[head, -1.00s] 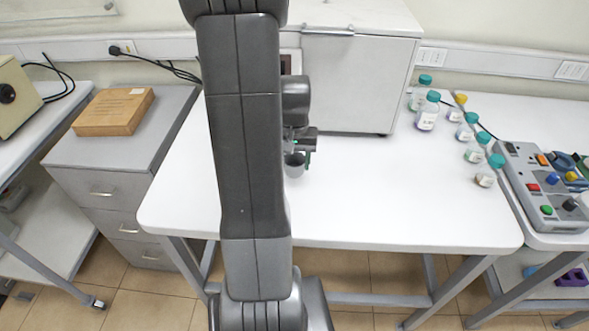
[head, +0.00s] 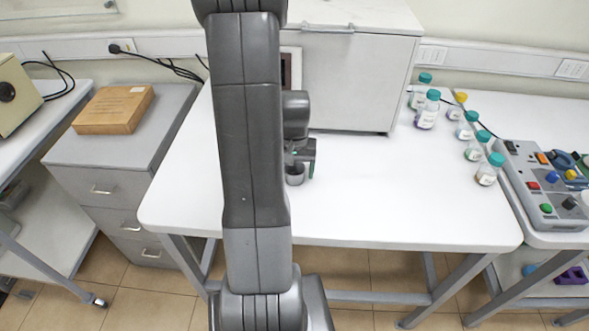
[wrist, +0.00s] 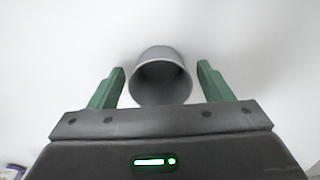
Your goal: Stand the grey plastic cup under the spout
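The grey plastic cup (head: 295,178) is near the back middle of the white table, in front of the cabinet and just right of my arm. In the wrist view the cup (wrist: 161,80) lies between the two green fingers of my gripper (wrist: 161,85). A gap shows on each side, so the fingers are apart and not touching it. I cannot make out a spout; my arm hides part of the cabinet front.
A large white cabinet (head: 360,85) stands at the table's back. Several bottles with teal or yellow caps, one a large bottle (head: 428,110), stand at the right beside a grey control box (head: 535,190). The table (head: 400,190) is clear in its middle and front.

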